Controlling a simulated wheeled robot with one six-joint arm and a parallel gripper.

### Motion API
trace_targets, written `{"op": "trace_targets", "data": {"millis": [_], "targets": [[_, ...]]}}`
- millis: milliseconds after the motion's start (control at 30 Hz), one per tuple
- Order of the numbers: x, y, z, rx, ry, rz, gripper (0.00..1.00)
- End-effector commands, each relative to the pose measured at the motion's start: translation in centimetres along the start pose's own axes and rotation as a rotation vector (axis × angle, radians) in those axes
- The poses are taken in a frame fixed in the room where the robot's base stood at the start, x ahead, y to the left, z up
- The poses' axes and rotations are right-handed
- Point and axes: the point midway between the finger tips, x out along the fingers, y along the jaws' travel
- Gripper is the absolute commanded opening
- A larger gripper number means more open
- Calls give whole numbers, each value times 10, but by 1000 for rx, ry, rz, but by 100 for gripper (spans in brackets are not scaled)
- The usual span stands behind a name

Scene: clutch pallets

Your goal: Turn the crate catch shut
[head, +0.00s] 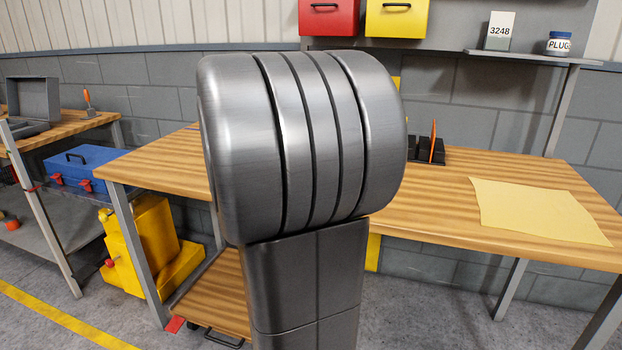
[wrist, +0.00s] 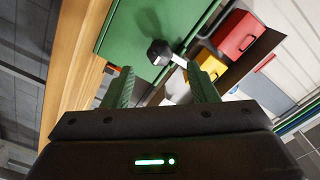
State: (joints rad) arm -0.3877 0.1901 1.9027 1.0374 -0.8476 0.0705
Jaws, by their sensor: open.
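In the wrist view a green crate (wrist: 130,28) fills the upper middle. Its catch (wrist: 160,52) has a dark rounded knob and a pale metal part reaching to the lower right. My gripper (wrist: 158,76) is open, with one green finger on each side in the picture. The catch shows just beyond the fingertips, between them and nearer the right one. The fingers hold nothing, and I cannot tell whether either touches the catch. In the head view my own arm covers the middle, and neither crate, catch nor gripper can be made out there.
A wooden workbench (head: 520,190) carries a yellow sheet (head: 540,212) and a black holder (head: 428,154) with an orange item. A shelf (head: 530,55) holds a jar. A blue toolbox (head: 85,165) is at left.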

Motion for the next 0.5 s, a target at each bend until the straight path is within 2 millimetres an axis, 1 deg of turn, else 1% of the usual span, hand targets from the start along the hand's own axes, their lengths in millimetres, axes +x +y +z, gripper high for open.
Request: {"op": "trace_targets", "data": {"millis": [33,100,200,300,400,500], "targets": [[-14,-3,0,1,-3,-4,53],[-30,-2,0,0,-3,-4,53],[-49,-2,0,1,-4,-4,53],[-64,-2,0,0,-3,-3,53],[-74,-1,0,1,-1,-2,53],[-80,-1,0,1,-1,-1,53]]}}
